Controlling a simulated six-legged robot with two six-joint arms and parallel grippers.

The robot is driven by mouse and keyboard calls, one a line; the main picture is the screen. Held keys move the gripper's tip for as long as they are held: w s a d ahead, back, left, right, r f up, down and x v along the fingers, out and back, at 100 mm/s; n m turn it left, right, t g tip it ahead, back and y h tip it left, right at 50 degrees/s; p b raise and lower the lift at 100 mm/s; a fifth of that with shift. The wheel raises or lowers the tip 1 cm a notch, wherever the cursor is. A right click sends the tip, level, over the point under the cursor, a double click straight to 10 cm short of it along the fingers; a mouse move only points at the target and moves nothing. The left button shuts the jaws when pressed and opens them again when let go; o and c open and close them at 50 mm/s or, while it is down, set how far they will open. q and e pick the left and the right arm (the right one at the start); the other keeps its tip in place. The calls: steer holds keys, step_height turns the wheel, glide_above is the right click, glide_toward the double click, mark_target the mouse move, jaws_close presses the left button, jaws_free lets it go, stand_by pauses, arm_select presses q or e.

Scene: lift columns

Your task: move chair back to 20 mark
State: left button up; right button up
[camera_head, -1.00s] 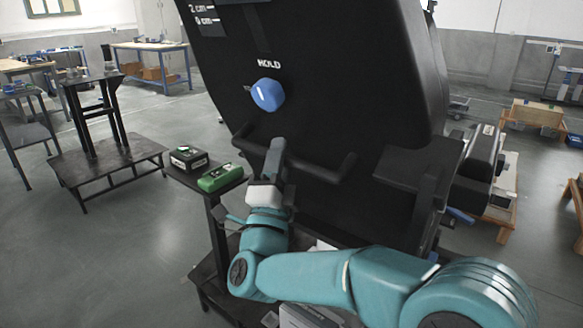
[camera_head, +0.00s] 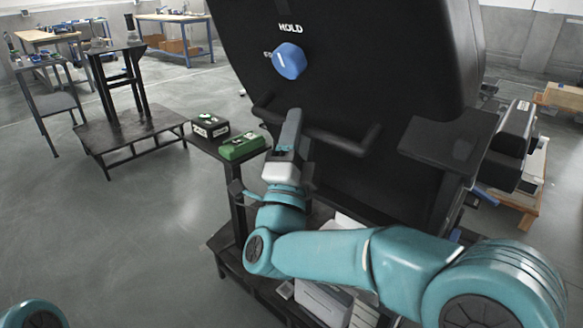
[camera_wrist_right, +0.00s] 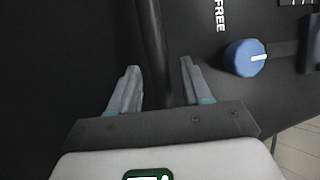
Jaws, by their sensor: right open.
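The chair back (camera_head: 350,60) is a large black tilted panel that fills the upper middle of the head view. A blue knob (camera_head: 289,61) with a white mark sits on it below the word HOLD; in the wrist view the knob (camera_wrist_right: 243,58) is right of the fingers, near the word FREE. A black bar handle (camera_head: 330,135) runs across the panel below the knob. My right gripper (camera_head: 291,122) is at the handle's left part. In the wrist view the handle (camera_wrist_right: 153,50) passes between the open fingers (camera_wrist_right: 160,85). The scale with the 20 mark is not readable now.
A small stand left of the chair holds a green box (camera_head: 241,146) and a black-and-white box (camera_head: 207,127). A black frame on a low platform (camera_head: 128,135) stands further left. Workbenches (camera_head: 180,18) line the back.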

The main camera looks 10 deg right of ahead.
steer(key=b+v, duration=0.2)
steer(key=v, duration=1.3)
steer(key=shift+s+a, duration=0.15)
steer(key=shift+s, duration=0.05)
